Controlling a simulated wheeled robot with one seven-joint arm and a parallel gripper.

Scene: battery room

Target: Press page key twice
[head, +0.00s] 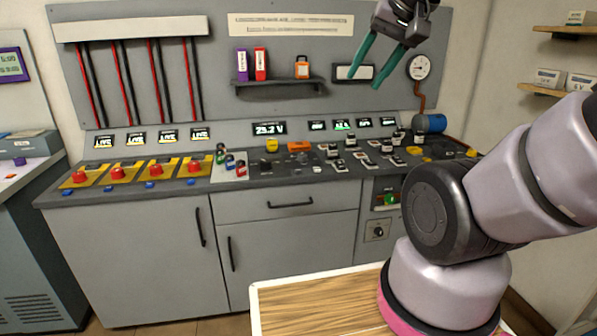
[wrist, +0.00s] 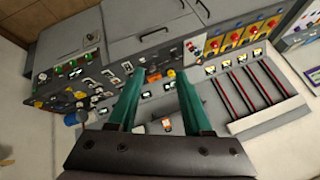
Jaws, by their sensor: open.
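The grey console (head: 290,185) carries many small keys, knobs and switches on its sloping top. No key label is readable, so I cannot tell which one is the page key. A yellow button (head: 272,145) and an orange block (head: 300,146) sit below a lit display reading about 25.2 V (head: 269,129). My gripper (head: 364,83) is open and empty, its two teal fingers raised in front of the back panel, above the console. In the wrist view my gripper (wrist: 161,75) shows its fingers apart, with the console beyond them, turned nearly upside down.
Red buttons on yellow plates (head: 118,173) line the console's left. A shelf (head: 280,84) holds purple, red and orange items. A round gauge (head: 419,67) hangs at the right, above a blue cylinder (head: 430,123). A wooden-topped surface (head: 315,305) is in the foreground. Space before the panel is open.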

